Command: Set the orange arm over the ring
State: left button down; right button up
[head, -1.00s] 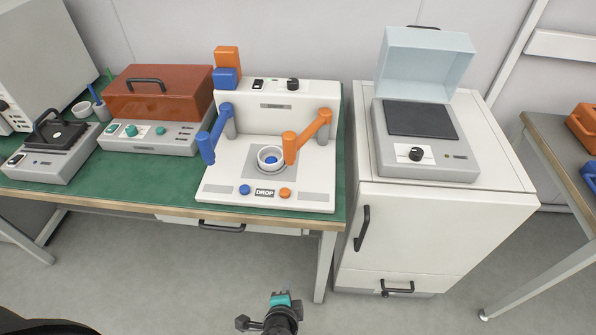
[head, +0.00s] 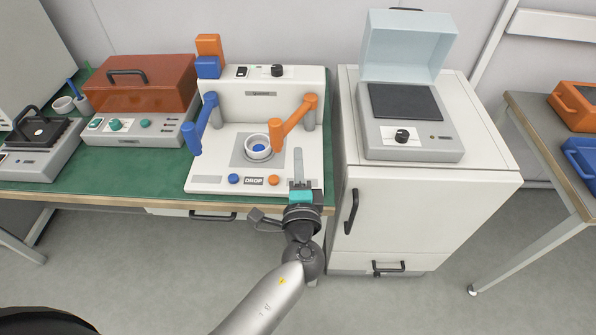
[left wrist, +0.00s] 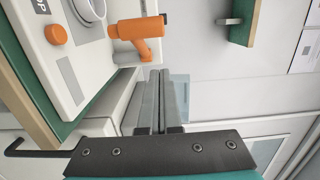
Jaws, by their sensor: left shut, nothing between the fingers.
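The orange arm (head: 295,122) is on the right of the white machine, swung toward the ring from its grey post. Its thick front end is beside the ring's right side, not over it. The white ring (head: 257,149) sits on a grey square, with a blue piece inside. My left gripper (head: 298,165) is shut and empty at the machine's front right, below the orange arm's end. In the left wrist view, the shut fingers (left wrist: 158,90) point toward the orange arm (left wrist: 137,32), apart from it; the ring (left wrist: 88,8) is partly cut off. My right gripper is not visible.
The blue arm (head: 203,123) stands left of the ring. Blue and orange buttons flank the DROP label (head: 254,181) on the machine's front. A white cabinet (head: 430,200) bearing a grey device with an open lid stands right. A brown-lidded box (head: 140,90) stands left.

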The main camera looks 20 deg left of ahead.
aim_at(280, 130)
pick_arm(q)
jog(key=w+a, duration=0.4)
jog(key=w, duration=0.1)
jog(key=shift+w+a+p, duration=0.2)
jog(key=shift+a+p, duration=0.1)
jog(key=shift+p, duration=0.05)
jog(key=shift+a+f+h, duration=0.1)
jog(key=shift+a+h, duration=0.2)
jog(key=shift+a, duration=0.25)
jog(key=w+a+m+h+b, duration=0.2)
jog(key=w+a+h+b, duration=0.1)
jog(key=a, duration=0.5)
jog(key=shift+a+m+t+h+b, duration=0.3)
jog(key=shift+m+t+b, duration=0.1)
jog(key=shift+b, duration=0.15)
